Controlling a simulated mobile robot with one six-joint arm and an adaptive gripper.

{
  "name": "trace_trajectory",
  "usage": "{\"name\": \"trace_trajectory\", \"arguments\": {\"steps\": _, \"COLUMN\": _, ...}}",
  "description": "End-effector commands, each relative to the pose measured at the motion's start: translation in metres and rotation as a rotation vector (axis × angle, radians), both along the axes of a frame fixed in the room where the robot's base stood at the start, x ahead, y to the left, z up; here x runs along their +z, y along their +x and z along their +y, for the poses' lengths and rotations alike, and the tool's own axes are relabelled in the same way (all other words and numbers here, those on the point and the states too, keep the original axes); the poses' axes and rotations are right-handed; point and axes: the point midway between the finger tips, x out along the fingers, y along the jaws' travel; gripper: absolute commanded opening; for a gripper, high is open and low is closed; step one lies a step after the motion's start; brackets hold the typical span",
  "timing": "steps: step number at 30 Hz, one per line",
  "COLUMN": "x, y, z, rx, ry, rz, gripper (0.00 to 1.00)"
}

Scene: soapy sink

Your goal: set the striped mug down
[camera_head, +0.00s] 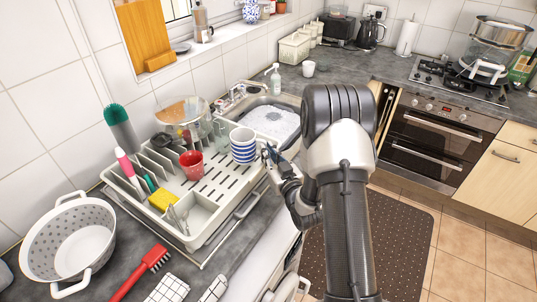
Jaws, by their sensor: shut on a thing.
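The striped mug (243,153) is blue and white and looks upright over the right end of the white dish rack (222,209). My gripper (268,158) is at its right side and shut on it, mostly where the handle would be. I cannot tell whether the mug's base touches the rack floor. A red cup (192,165) stands in the rack to the left of the striped mug.
The sink (271,121) with suds lies behind the rack. The rack also holds a yellow sponge (163,199), brushes and a clear lidded pan. A white colander (69,243) and red brush (143,273) lie on the counter at left. Slotted rack floor in front of the mug is bare.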

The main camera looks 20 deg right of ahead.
Motion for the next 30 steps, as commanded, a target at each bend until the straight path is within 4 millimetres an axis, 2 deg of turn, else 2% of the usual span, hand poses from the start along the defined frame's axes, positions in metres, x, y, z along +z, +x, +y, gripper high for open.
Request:
{"name": "trace_trajectory", "arguments": {"steps": 4, "x": 0.002, "y": 0.000, "z": 0.000, "rx": 0.000, "ry": 0.000, "rz": -0.004, "gripper": 0.00}}
{"name": "trace_trajectory", "arguments": {"steps": 23, "x": -0.013, "y": -0.001, "z": 0.000, "rx": 0.000, "ry": 0.002, "rz": 0.004, "gripper": 0.00}}
{"name": "trace_trajectory", "arguments": {"steps": 24, "x": -0.014, "y": -0.001, "z": 0.000, "rx": 0.000, "ry": 0.002, "rz": 0.008, "gripper": 0.10}}
{"name": "trace_trajectory", "arguments": {"steps": 30, "x": -0.016, "y": -0.002, "z": 0.000, "rx": -0.001, "ry": 0.004, "rz": 0.013, "gripper": 0.24}}
